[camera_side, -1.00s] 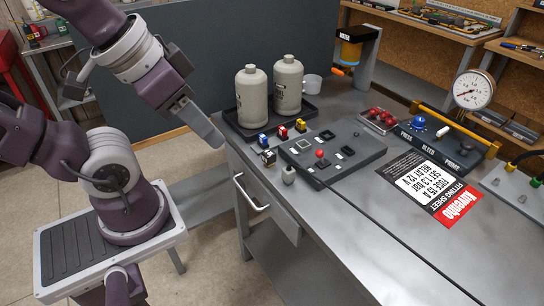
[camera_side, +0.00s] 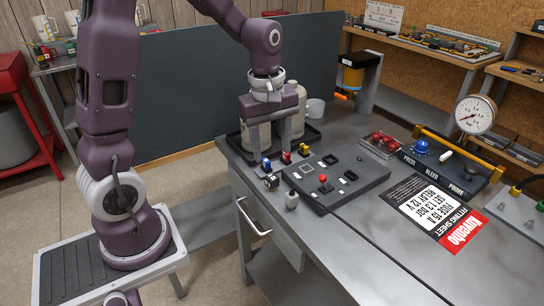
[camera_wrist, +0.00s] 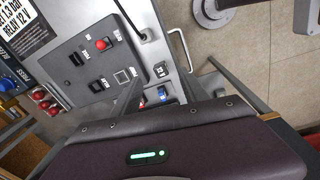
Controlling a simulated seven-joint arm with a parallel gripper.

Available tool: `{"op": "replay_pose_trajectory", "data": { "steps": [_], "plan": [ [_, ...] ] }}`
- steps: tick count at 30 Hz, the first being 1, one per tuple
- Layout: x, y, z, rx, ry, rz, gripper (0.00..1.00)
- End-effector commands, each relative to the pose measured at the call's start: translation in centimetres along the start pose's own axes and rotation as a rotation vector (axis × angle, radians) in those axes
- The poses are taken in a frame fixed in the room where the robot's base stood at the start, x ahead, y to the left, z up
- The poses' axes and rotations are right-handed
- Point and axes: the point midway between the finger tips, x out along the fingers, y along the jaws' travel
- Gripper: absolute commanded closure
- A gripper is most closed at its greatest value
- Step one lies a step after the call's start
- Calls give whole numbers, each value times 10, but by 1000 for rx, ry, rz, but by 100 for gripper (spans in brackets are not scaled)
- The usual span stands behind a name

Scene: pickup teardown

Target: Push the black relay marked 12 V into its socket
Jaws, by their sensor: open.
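A small black cube with pale markings (camera_side: 271,183), apparently the relay, stands on the bench at the left of the grey panel (camera_side: 370,178). It also shows in the wrist view (camera_wrist: 161,70); its marking is too small to read. The panel has a pale-framed square socket (camera_side: 304,168) near its left side and several dark slots; their labels are unreadable. My gripper (camera_side: 269,151) is open and points down above the blue-topped and red-topped blocks, behind the relay in the side view. Nothing shows held. In the wrist view the blue-topped block (camera_wrist: 162,93) shows between the fingers.
Blue (camera_side: 266,164), red (camera_side: 285,158) and yellow (camera_side: 304,150) topped blocks stand in a row. A red button (camera_side: 322,178) rises from the panel.

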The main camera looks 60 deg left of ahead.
Motion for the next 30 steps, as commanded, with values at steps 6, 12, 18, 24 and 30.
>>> {"op": "replay_pose_trajectory", "data": {
  "steps": [6,12,18,24,30],
  "plan": [
    [48,8,-23,-244,-13,-76,48],
    [83,4,-22,-245,-14,-79,48],
    [110,2,-21,-244,-14,-77,48],
    [115,3,-21,-241,-13,-73,48],
    [114,3,-21,-241,-13,-73,68]
  ]
}}
